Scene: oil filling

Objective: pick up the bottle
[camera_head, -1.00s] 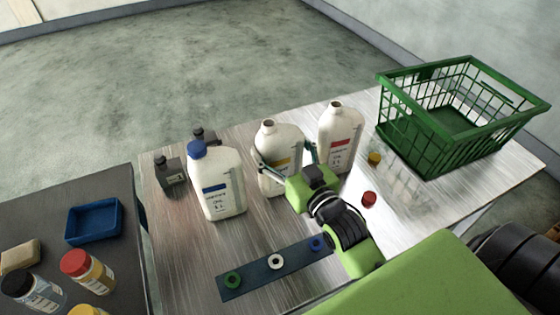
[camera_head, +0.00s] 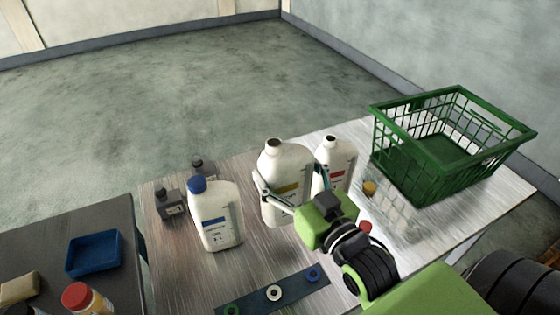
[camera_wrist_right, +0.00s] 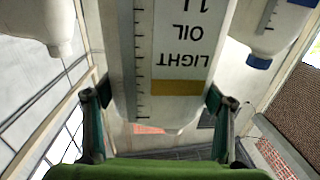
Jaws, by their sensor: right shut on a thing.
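A white bottle (camera_head: 288,160) with a yellow label band and an uncapped neck is in the middle of the steel table in the head view. My right gripper (camera_head: 291,184) is shut on it, one finger on each side of its body. The bottle is upright and appears slightly raised above the table. In the right wrist view the bottle (camera_wrist_right: 172,45) reads "LIGHT OIL" upside down, between the fingertips of the right gripper (camera_wrist_right: 154,97). My left gripper is not in view.
A blue-capped bottle (camera_head: 216,220) stands left, a red-label bottle (camera_head: 338,160) close right. A green basket (camera_head: 410,165) is at the right end. A yellow cap (camera_head: 369,187), a red cap (camera_head: 365,226), small dark bottles (camera_head: 171,205) and a dark strip with rings (camera_head: 252,299) are also there.

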